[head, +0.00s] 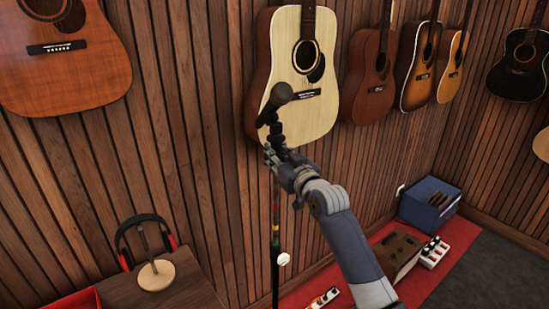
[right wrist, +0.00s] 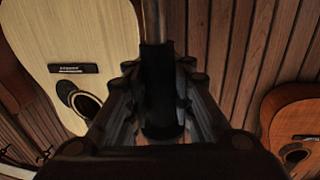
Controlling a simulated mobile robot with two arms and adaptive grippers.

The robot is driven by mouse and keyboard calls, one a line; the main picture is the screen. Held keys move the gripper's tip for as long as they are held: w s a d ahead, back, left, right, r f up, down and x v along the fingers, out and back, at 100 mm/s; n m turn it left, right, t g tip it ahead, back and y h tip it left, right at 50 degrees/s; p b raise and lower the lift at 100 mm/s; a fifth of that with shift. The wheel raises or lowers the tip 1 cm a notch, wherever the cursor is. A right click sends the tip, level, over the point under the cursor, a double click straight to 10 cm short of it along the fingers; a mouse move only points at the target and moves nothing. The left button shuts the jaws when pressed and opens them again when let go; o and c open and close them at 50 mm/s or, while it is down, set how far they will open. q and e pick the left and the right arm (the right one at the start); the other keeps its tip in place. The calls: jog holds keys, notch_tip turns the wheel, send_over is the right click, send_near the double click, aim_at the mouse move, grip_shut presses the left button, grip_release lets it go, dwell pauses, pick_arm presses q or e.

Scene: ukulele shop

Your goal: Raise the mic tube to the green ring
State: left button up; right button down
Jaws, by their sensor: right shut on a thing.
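A dark microphone (head: 279,95) sits tilted at the top of a slim upright stand in the head view, in front of the pale guitar. My right gripper (head: 273,155) is shut on the mic tube just below the microphone. In the right wrist view the gripper's fingers close around a dark sleeve (right wrist: 160,95) with a grey metal tube (right wrist: 153,20) above it. Below the gripper, the tube carries small coloured rings (head: 276,218), with red, yellow and green among them; their exact order is hard to tell. A pale round knob (head: 284,259) sits lower on the stand. My left gripper is not in view.
A pale guitar (head: 312,70) hangs on the slatted wall close behind the microphone, with several others to its right. A wooden table (head: 190,285) with a headphone stand (head: 155,274) is at lower left. A blue box (head: 428,204) and pedals (head: 434,252) are at lower right.

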jog(key=c, duration=1.7)
grip_release()
jog(key=o, duration=0.3)
jog(key=shift+s+d, duration=0.1)
jog(key=shift+o, duration=0.2)
jog(key=shift+s+d+r, duration=0.1)
jog(key=shift+s+d, duration=0.05)
jog(key=shift+s, duration=0.05)
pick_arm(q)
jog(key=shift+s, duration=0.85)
pick_arm(e)
jog(key=v, duration=1.2)
